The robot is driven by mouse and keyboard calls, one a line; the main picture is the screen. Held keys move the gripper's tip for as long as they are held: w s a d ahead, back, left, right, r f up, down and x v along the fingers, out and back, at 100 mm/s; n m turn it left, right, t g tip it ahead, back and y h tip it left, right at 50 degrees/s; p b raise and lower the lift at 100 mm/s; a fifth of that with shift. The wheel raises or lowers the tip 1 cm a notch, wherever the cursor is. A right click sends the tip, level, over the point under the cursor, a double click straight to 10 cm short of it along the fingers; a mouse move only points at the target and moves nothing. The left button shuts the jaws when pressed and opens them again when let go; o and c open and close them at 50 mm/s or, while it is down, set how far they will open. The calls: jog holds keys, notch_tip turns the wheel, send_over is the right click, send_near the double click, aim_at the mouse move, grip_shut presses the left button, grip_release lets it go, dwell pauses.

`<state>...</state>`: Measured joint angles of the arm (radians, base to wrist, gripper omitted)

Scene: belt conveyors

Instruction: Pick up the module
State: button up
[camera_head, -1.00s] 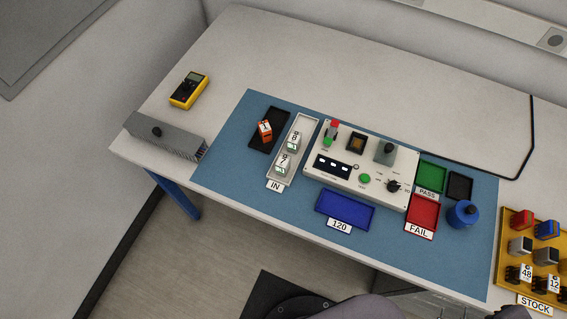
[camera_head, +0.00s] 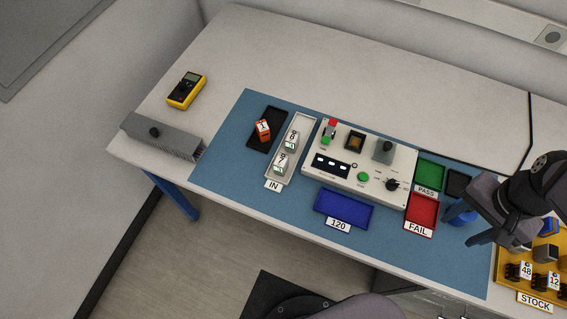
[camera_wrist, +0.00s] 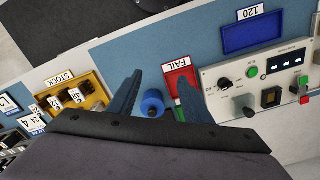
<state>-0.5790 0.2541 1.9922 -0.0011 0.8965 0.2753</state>
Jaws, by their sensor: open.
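Two white modules with number labels stand in the IN tray (camera_head: 272,170): an upper module (camera_head: 291,140) and a lower module (camera_head: 281,163) marked 7. An orange module (camera_head: 263,129) marked 1 sits in a black tray (camera_head: 276,118) to their left. More modules (camera_head: 546,253) stand in the yellow STOCK tray (camera_head: 508,286), partly hidden by my arm; it also shows in the wrist view (camera_wrist: 97,99). My gripper (camera_head: 470,215) is open and empty at the right, above the blue mat. In the wrist view its fingers (camera_wrist: 159,80) frame a blue round object from above.
The test box (camera_head: 340,177) with knobs and buttons stands mid-mat. The blue 120 tray (camera_head: 343,208), green PASS tray (camera_head: 430,174) and red FAIL tray (camera_head: 421,209) lie around it. The blue round object (camera_wrist: 153,104) stands beside FAIL.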

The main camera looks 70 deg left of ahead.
jog(key=s+a+n, duration=0.2)
jog(key=s+a, duration=0.1)
jog(key=a, duration=0.9)
jog(key=n, duration=0.4)
send_over(281, 160)
notch_tip(281, 160, down, 4)
jog(key=shift+w+f, duration=0.1)
jog(key=shift+w, duration=0.05)
jog(key=shift+f+p, duration=1.35)
jog(key=shift+f, duration=2.25)
grip_shut()
